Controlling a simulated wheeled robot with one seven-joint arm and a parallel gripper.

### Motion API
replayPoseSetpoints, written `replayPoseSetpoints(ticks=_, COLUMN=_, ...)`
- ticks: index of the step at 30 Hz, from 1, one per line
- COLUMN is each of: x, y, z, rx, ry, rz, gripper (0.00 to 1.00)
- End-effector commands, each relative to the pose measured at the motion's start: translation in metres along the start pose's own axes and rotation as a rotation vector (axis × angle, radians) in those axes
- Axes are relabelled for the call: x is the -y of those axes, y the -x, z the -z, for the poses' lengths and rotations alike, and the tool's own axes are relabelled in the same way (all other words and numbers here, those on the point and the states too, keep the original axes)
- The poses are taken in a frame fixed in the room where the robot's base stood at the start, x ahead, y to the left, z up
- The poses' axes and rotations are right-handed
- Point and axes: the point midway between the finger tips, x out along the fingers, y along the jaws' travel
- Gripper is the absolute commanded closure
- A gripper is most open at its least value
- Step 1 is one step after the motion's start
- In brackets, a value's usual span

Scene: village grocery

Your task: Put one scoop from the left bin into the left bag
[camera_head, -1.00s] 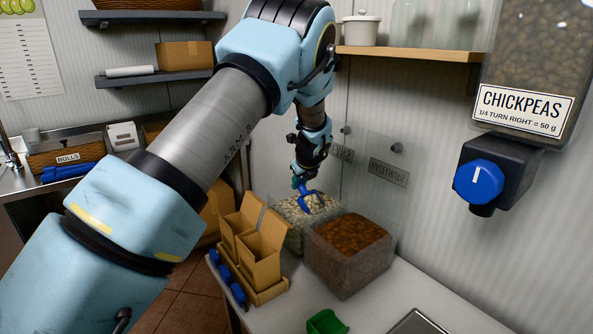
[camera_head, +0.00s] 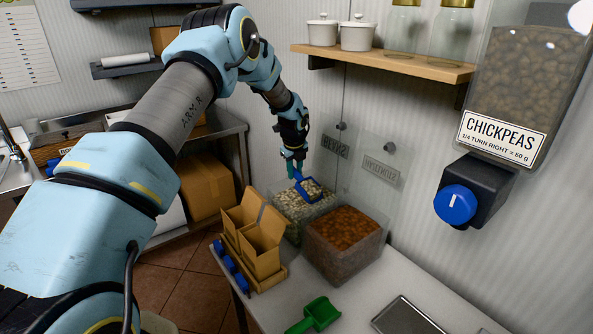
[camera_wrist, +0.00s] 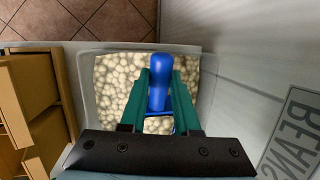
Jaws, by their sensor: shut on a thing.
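My gripper (camera_head: 293,170) is shut on the handle of a blue scoop (camera_head: 298,182). In the wrist view the teal fingers close around the blue handle (camera_wrist: 158,88). The scoop's bowl is over the left bin (camera_head: 320,213) of pale beans and appears to hold some beans. Whether it still touches the beans below is unclear. In the wrist view the bin's clear rim (camera_wrist: 88,88) surrounds the pale beans. Two open cardboard bags stand left of the bins: the left bag (camera_head: 234,220) and the right bag (camera_head: 261,263).
A right bin (camera_head: 340,268) with brown contents stands beside the left bin. A green scoop (camera_head: 318,313) and a metal tray (camera_head: 405,318) lie on the counter. Blue clips (camera_head: 231,265) line the bag holder. A chickpea dispenser (camera_head: 470,190) hangs at right; a shelf (camera_head: 400,60) is above.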

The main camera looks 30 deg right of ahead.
Motion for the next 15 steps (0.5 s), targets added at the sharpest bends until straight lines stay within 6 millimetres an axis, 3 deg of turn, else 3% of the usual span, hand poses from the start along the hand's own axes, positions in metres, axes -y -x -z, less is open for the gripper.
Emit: replayPoseSetpoints(ticks=15, x=0.005, y=0.032, z=-0.045, rx=-0.204, ry=0.042, rz=0.005, gripper=1.0)
